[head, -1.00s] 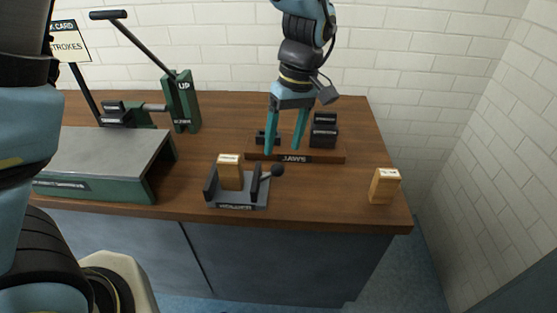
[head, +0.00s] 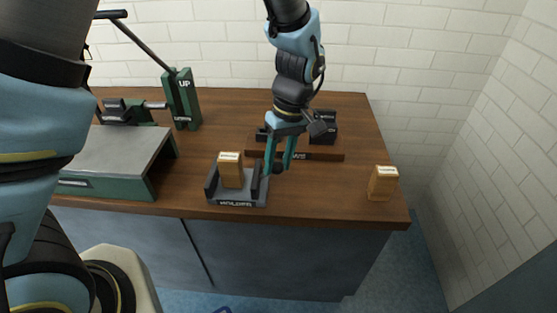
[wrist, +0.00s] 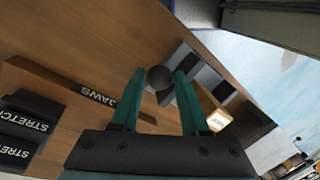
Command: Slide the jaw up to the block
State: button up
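The grey holder (head: 237,203) stands near the bench's front edge. A wooden block (head: 231,171) stands upright in it, and also shows in the wrist view (wrist: 213,114). The holder's dark jaw (head: 257,180) is right of the block, with a small gap between them. A round black knob (head: 279,169) sticks out to the right of the jaw. My gripper (head: 279,160) is open, pointing down, with its green fingers around the knob. In the wrist view, the knob (wrist: 160,78) lies between the fingertips (wrist: 160,76); I cannot tell whether they touch it.
A wooden rack labelled JAWS (head: 320,155) with dark blocks is just behind my gripper. Another wooden block (head: 383,183) stands at the bench's right end. A green press with a lever (head: 182,100) and a grey-topped stand (head: 120,155) are at the left.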

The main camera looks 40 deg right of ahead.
grip_shut()
dwell(1.0)
